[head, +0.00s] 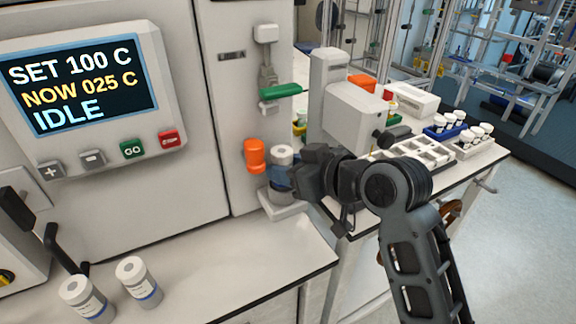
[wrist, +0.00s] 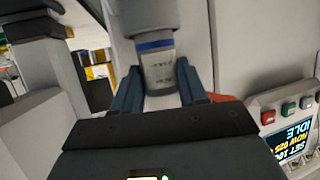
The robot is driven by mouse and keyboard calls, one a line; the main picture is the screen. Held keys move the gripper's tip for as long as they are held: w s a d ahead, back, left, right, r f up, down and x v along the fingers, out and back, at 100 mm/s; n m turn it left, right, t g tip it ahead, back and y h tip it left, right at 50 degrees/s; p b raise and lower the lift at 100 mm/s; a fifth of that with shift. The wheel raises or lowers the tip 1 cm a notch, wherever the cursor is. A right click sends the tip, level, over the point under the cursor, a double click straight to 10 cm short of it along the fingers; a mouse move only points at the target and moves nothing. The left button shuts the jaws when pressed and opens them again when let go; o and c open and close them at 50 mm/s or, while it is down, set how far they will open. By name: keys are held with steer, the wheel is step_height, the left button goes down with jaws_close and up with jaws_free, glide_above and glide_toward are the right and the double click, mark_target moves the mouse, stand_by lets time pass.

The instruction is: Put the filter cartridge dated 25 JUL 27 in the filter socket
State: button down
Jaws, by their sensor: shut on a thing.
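My gripper (head: 284,178) is shut on a white filter cartridge (head: 282,153) beside the tall cabinet. In the wrist view my blue fingers (wrist: 158,72) stand on both sides of the cartridge (wrist: 157,60), which has a blue band and a label too small to read. A pale base (head: 284,208), seemingly the filter socket, is below the held cartridge; I cannot tell whether the cartridge is seated in it. Two more white cartridges with blue bands stand on the near counter, one at the left (head: 86,299) and one to its right (head: 138,281).
An orange part (head: 255,155) is just left of the held cartridge. A green-handled valve (head: 281,91) is above. The control panel (head: 84,88) reads IDLE. A side bench at right holds a grey instrument (head: 360,118), a white tray (head: 412,158) and racks of small vials.

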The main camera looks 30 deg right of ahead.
steer(key=shift+f, duration=0.15)
steer(key=shift+f, duration=0.15)
steer(key=c, duration=0.6)
jaws_free()
steer(key=shift+s+d+r, duration=0.1)
steer(key=shift+s+r, duration=0.05)
steer(key=shift+r, duration=0.15)
steer(key=v, duration=1.1)
steer(key=shift+s, duration=0.3)
